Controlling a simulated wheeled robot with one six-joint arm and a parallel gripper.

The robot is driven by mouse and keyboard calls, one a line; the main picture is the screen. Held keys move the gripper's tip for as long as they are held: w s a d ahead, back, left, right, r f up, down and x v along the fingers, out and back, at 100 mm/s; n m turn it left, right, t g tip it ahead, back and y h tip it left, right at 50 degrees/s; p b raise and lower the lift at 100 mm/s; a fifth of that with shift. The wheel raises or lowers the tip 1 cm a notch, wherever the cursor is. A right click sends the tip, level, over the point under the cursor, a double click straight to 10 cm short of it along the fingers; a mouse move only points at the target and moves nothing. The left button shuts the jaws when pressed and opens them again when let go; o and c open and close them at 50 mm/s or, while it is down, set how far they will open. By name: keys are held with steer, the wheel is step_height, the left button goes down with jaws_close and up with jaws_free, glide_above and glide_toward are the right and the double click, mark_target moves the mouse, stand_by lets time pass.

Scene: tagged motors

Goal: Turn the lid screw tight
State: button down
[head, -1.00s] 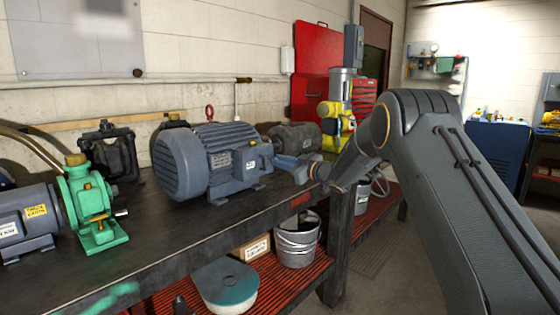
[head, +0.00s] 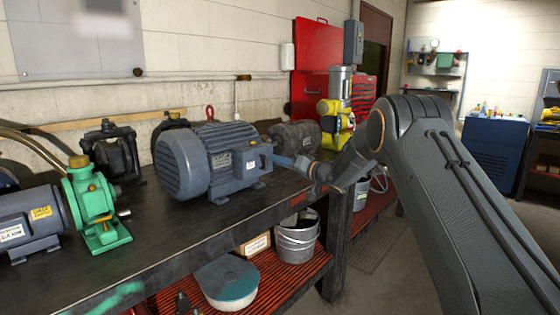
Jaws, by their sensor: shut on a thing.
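A large grey electric motor (head: 185,166) lies on the dark workbench. Its terminal box (head: 231,150) with a pale label faces right and toward me. My gripper (head: 297,164) is to the right of the motor at about box height. It seems shut on a small blue thing (head: 283,161) that points at the motor's right end. The blue thing is too small to name for certain, and I cannot tell whether it touches the motor. The lid screw cannot be made out at this size.
A green pump (head: 97,208) with a smaller grey motor (head: 28,222) stands at left on the workbench (head: 150,235). Another dark motor (head: 294,135) and a yellow machine (head: 337,116) are behind my gripper. A bucket (head: 297,238) stands on the lower shelf.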

steer(key=m, duration=0.2)
steer(key=m+p, duration=0.1)
steer(key=m, duration=0.5)
steer(key=shift+f, duration=0.25)
stand_by(0.4)
steer(key=c, duration=1.7)
jaws_free()
steer(key=shift+d, duration=0.1)
steer(key=shift+o, duration=0.2)
steer(key=shift+r, duration=0.15)
steer(key=v, duration=0.7)
steer(key=shift+s+d+b, duration=0.3)
steer(key=shift+b, duration=0.05)
